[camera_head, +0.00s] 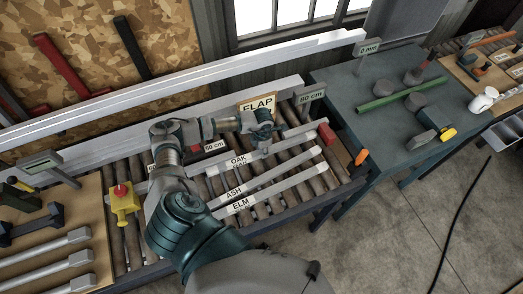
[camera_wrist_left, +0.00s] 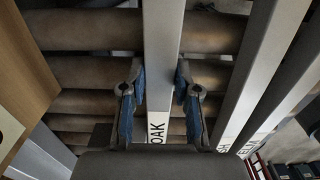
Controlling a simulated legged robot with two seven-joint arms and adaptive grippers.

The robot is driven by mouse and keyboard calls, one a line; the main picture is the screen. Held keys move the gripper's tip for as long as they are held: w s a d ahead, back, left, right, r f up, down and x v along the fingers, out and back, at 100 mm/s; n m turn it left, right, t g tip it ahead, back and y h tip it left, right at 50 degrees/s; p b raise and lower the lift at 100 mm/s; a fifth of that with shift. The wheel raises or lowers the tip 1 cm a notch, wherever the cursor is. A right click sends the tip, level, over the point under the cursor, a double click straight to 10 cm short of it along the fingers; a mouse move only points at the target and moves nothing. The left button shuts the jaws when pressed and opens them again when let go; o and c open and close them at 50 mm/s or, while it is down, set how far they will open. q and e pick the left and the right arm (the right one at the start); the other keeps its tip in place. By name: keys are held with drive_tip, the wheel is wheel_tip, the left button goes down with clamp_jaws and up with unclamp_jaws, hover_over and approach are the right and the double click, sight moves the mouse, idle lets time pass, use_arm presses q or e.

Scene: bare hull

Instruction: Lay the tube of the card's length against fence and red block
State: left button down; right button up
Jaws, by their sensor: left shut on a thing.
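Three grey tubes lie on the roller bed, labelled OAK (camera_head: 238,159), ASH (camera_head: 291,177) and ELM (camera_head: 240,205). My left gripper (camera_head: 263,138) is shut on the OAK tube; in the left wrist view this tube (camera_wrist_left: 161,40) runs between the two fingers. A card reading FLAP (camera_head: 258,104) stands behind the gripper, by the long pale fence (camera_head: 180,118). Signs read 80 cm (camera_head: 312,96) and apparently 50 cm (camera_head: 214,146). A red block (camera_head: 327,134) is at the bed's right end; another small red piece (camera_head: 195,147) shows near the shorter sign. My right gripper is not seen.
A yellow fixture with a red knob (camera_head: 122,198) stands at the bed's left. More tubes (camera_head: 50,250) lie on a board at lower left.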

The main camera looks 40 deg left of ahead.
use_arm(q)
drive_tip(key=shift+w+d+b, duration=0.35)
drive_tip(key=shift+w+b, duration=0.05)
drive_tip(key=shift+w, duration=0.4)
drive_tip(key=c, duration=0.8)
unclamp_jaws()
drive_tip(key=shift+o, duration=0.2)
drive_tip(key=shift+r, duration=0.1)
wheel_tip(320, 180, up, 12)
drive_tip(key=shift+f, duration=0.25)
